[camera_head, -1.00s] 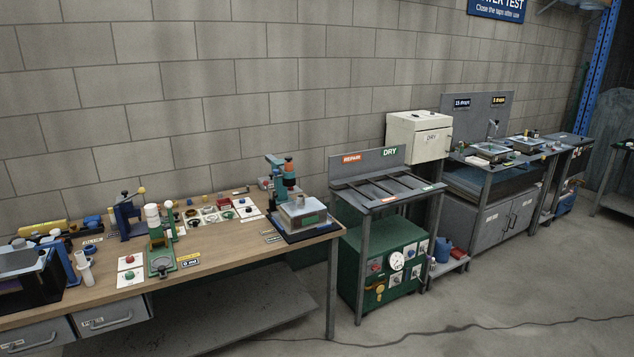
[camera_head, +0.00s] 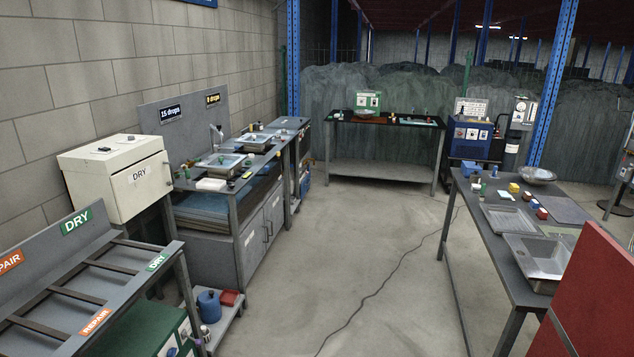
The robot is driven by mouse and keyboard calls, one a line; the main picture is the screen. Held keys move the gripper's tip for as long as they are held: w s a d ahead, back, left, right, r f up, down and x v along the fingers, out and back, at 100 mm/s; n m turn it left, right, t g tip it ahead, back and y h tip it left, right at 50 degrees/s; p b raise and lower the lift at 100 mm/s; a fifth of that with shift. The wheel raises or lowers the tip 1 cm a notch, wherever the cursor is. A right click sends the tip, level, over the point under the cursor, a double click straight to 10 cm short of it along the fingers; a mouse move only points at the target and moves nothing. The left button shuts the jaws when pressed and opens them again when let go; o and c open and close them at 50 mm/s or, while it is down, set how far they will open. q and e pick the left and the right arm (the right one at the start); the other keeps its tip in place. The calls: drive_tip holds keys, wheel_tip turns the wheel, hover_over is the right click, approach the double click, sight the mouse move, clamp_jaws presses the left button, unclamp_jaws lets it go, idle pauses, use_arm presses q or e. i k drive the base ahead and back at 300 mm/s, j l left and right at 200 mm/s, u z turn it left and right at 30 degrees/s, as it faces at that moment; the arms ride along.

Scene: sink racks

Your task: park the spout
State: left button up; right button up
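The sink bench (camera_head: 225,215) stands along the left wall with two metal basins set in its top. A grey spout (camera_head: 216,137) rises behind the nearer basin (camera_head: 221,162). It is small in this view, and I cannot tell which way it points. The farther basin (camera_head: 256,139) sits beyond it. Signs reading "15 drops" (camera_head: 170,113) and "8 drops" (camera_head: 213,99) are on the grey panel behind. Neither of my grippers is in view.
A DRY/REPAIR rack (camera_head: 85,290) and a white DRY cabinet (camera_head: 118,178) stand at the near left. A table (camera_head: 478,232) with trays and a red panel (camera_head: 592,300) are on the right. The floor (camera_head: 345,262) between is open, crossed by a dark cable (camera_head: 385,282).

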sight(218, 128)
drive_tip(key=i+l, duration=0.1)
drive_tip(key=i, duration=0.55)
drive_tip(key=i+l, duration=0.15)
drive_tip(key=i, duration=0.5)
drive_tip(key=i+l, duration=0.1)
drive_tip(key=i, duration=0.6)
drive_tip(key=i+l, duration=0.1)
drive_tip(key=i, duration=0.55)
